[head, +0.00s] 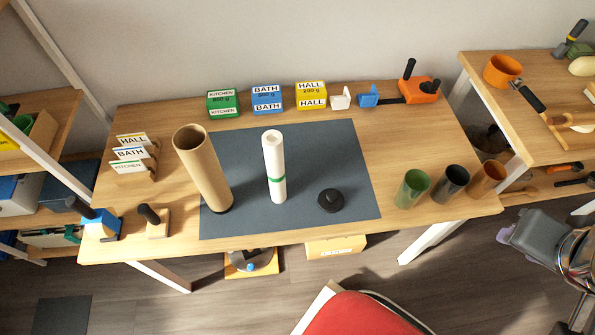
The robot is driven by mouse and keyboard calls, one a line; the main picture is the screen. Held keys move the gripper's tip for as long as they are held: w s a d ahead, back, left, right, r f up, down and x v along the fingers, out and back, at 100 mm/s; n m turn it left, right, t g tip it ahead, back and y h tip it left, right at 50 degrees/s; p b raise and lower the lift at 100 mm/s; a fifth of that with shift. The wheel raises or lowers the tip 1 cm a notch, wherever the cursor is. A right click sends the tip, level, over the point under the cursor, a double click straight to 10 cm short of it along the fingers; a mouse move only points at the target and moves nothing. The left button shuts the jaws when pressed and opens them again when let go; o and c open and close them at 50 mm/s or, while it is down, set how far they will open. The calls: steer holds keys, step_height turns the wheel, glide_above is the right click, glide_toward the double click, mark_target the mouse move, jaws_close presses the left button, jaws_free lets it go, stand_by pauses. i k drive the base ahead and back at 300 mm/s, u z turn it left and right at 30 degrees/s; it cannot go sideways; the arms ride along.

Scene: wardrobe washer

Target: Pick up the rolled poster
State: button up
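The rolled poster (274,160) is a slim white roll with a green band around its lower middle. It stands upright on the dark grey mat (340,150) near the middle of the table. Left of it and apart from it stands a wider brown cardboard tube (203,165), open at the top with a dark base. A black round cap (331,200) with a raised knob lies on the mat to the right of the poster.
Green, blue and yellow labelled boxes (268,99) stand along the table's back. An orange tool (418,91) is at the back right. Green, dark and orange cups (412,188) stand at the right front. Label cards (131,153) and wooden-based tools (153,222) are at left.

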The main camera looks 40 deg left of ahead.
mark_target(271, 139)
steer(key=z, duration=0.45)
steer(key=k, duration=1.3)
steer(key=u, duration=2)
steer(key=i, duration=0.5)
